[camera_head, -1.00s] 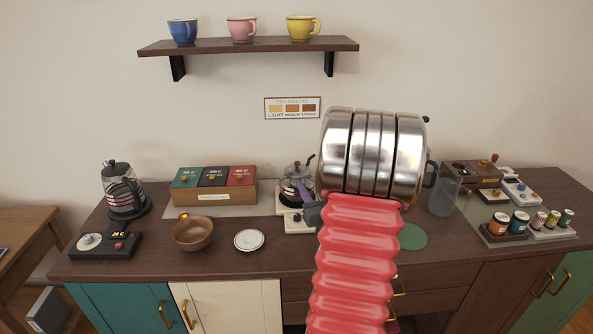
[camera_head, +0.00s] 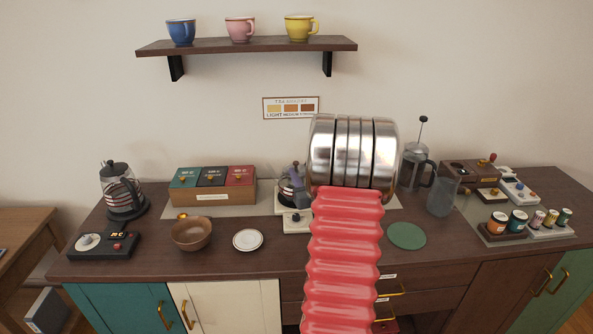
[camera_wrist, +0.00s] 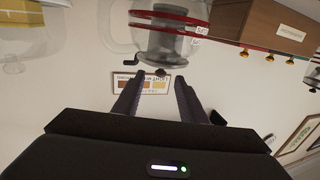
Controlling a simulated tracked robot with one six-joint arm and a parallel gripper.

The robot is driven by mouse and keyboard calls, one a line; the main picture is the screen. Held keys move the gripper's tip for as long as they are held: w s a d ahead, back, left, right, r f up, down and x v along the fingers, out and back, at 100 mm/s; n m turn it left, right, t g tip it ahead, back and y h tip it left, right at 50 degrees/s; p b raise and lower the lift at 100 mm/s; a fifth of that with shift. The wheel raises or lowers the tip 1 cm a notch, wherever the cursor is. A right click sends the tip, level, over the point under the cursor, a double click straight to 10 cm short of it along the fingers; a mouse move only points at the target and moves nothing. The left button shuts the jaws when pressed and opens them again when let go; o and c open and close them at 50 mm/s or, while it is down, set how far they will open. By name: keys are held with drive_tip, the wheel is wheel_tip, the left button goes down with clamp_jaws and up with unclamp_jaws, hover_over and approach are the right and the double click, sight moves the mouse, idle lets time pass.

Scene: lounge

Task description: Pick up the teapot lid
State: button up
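The teapot (camera_head: 286,188) stands on a small white base at the middle of the counter, partly hidden by my gripper and arm. In the wrist view, which is upside down, the teapot (camera_wrist: 150,14) is clear glass with red bands. Its grey lid (camera_wrist: 160,58) is on it, with a small dark knob (camera_wrist: 162,72). My gripper (camera_wrist: 158,78) is open, its two dark fingers apart on either side of the knob in that picture. I see nothing between the fingers. Whether they touch the lid cannot be told. My gripper (camera_head: 296,172) also shows beside the teapot in the head view.
A wooden tea box (camera_head: 213,190) stands left of the teapot, with a bowl (camera_head: 192,234) and a saucer (camera_head: 248,240) in front. A French press (camera_head: 414,172) and a glass pitcher (camera_head: 442,197) stand to the right. A shelf (camera_head: 250,46) with cups hangs above.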

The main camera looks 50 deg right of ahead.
sight(297, 164)
drive_tip(key=shift+w+d, duration=0.3)
drive_tip(key=shift+w, duration=0.2)
drive_tip(key=shift+w, duration=0.1)
drive_tip(key=shift+x, duration=2.5)
drive_tip(key=shift+r, duration=0.2)
drive_tip(key=shift+c, duration=0.3)
clamp_jaws()
